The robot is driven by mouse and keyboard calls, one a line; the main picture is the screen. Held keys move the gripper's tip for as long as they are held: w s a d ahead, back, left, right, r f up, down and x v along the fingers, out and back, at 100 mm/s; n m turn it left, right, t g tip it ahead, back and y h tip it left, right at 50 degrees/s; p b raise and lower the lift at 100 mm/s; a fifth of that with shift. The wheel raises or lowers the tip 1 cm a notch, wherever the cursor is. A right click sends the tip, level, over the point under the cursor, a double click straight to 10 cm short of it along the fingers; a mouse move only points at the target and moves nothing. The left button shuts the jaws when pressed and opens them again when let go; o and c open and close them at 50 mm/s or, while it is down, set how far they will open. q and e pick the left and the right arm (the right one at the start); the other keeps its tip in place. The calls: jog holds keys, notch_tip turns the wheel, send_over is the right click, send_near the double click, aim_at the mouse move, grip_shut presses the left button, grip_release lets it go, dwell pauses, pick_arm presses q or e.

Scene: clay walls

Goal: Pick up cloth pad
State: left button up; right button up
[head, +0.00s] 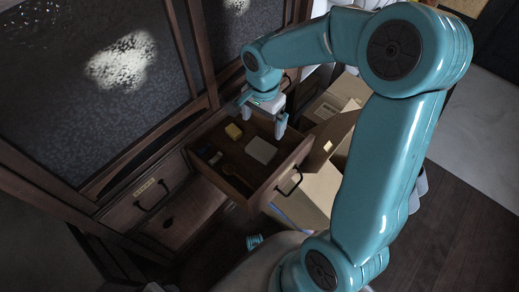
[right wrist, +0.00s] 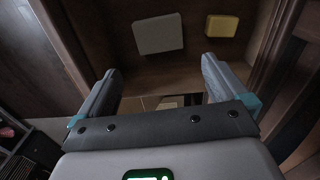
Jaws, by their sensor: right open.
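A flat pale grey square pad (head: 261,150), which looks like the cloth pad, lies on the floor of an open wooden drawer (head: 284,192). In the right wrist view the pad (right wrist: 158,35) lies beyond my fingertips, slightly left of a yellow block. My right gripper (head: 263,118) is open and empty above the back part of the drawer, apart from the pad. Its two spread fingers also show in the right wrist view (right wrist: 160,72). My left gripper is not in view.
The yellow block (head: 233,131) lies near the drawer's back. Dark small items and a yellowish tool (head: 231,170) lie in its left part. Drawer walls surround the pad. Open cardboard boxes (head: 318,190) stand to the right. A glazed cabinet door (head: 95,80) rises at left.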

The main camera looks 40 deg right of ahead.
jog(key=b, duration=0.1)
send_over(262, 147)
notch_tip(262, 147, down, 6)
jog(key=shift+s+d+f, duration=0.1)
jog(key=shift+s+f, duration=0.05)
jog(key=shift+f, duration=0.1)
notch_tip(262, 147, down, 5)
jog(key=shift+f+b, duration=0.1)
jog(key=shift+b, duration=0.95)
jog(key=c, duration=0.8)
